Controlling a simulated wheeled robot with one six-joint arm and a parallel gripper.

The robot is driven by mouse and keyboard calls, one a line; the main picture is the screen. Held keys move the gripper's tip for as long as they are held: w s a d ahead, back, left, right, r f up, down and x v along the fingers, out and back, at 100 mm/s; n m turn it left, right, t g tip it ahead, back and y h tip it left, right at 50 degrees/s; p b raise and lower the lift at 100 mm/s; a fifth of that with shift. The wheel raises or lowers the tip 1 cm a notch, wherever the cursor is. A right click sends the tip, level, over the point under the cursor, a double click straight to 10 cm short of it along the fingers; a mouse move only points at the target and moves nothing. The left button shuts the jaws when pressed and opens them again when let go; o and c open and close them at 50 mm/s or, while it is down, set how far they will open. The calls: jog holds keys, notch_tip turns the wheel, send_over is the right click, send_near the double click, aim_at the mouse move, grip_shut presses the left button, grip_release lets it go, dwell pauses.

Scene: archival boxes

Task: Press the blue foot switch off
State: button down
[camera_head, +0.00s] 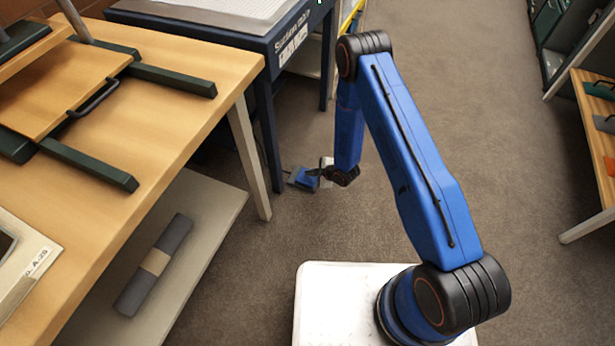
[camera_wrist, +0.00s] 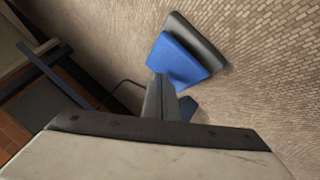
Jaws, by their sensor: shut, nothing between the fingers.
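The blue foot switch (camera_head: 303,179) lies on the brown floor by the leg of the blue table in the head view. In the wrist view the foot switch (camera_wrist: 181,62) shows a blue pedal on a dark grey base, with a dark cable running off to the left. My gripper (camera_head: 316,172) is low, close to the switch at its right side in the head view. In the wrist view the shut fingers (camera_wrist: 160,85) are empty and overlap the lower edge of the pedal. I cannot tell whether they touch it. Part of the switch is hidden behind the fingers.
A blue table (camera_head: 262,60) stands behind the switch, its leg close by. A wooden table (camera_head: 170,115) with a lower shelf (camera_head: 205,215) holding a grey roll (camera_head: 155,265) stands at left. Open floor (camera_head: 470,120) lies to the right, before a wooden bench (camera_head: 597,130).

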aim_at(310, 178)
jog(key=shift+f, duration=0.35)
jog(key=shift+f, duration=0.45)
dwell(0.8)
jog(key=shift+r, duration=0.9)
jog(key=shift+r, duration=0.1)
jog(key=shift+r, duration=2.95)
